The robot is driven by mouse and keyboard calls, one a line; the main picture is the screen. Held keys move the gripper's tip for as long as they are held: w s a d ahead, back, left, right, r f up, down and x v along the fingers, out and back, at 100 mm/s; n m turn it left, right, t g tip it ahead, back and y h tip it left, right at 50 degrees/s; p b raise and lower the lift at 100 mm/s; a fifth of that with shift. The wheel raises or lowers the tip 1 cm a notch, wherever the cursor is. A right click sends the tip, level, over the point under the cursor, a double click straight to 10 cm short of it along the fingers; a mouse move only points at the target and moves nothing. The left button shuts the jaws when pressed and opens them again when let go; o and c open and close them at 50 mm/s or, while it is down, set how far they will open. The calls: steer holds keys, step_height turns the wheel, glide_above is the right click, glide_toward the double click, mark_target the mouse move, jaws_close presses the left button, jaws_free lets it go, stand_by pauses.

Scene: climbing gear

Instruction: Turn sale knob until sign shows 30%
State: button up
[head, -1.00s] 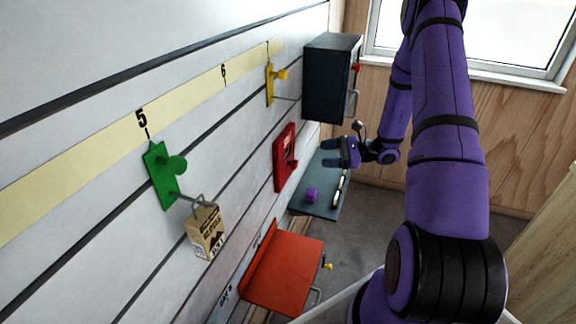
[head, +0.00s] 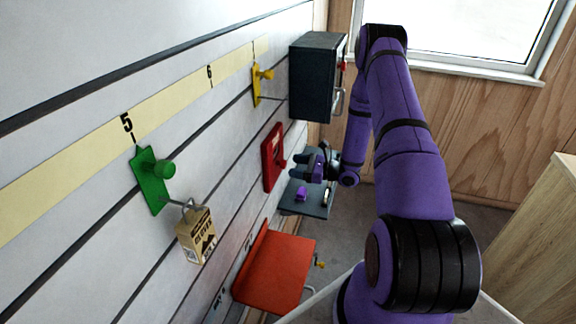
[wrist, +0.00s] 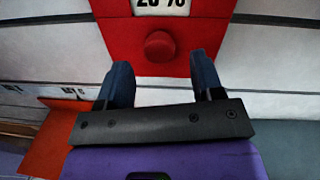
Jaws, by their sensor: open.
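The sale sign is a red panel (head: 270,160) on the slatted wall, and it also fills the top of the wrist view (wrist: 203,35). Its white window (wrist: 161,5) is cut by the frame's top edge; the partly visible figure looks like 20%. The round red sale knob (wrist: 160,46) sits below the window. My gripper (head: 297,168) is beside the panel. In the wrist view its two dark fingers (wrist: 163,80) are apart and empty, pointing at the panel below and to either side of the knob. I cannot tell whether they touch the panel.
A grey shelf (head: 318,203) with a purple item (head: 301,193) lies below my gripper. A dark cabinet (head: 316,80) hangs beyond the panel. An orange-red shelf (head: 275,275) is nearer. Green (head: 150,182) and yellow (head: 256,85) hooks stick out from the wall.

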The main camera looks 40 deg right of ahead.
mark_target(286, 164)
steer(key=shift+x, duration=1.65)
steer(key=c, duration=0.9)
steer(key=shift+s+n+h, duration=0.1)
steer(key=shift+n+h, duration=0.25)
steer(key=shift+n, duration=3.85)
steer(key=shift+s+n+h, duration=0.1)
steer(key=shift+n+h, duration=0.25)
steer(key=shift+n, duration=3.85)
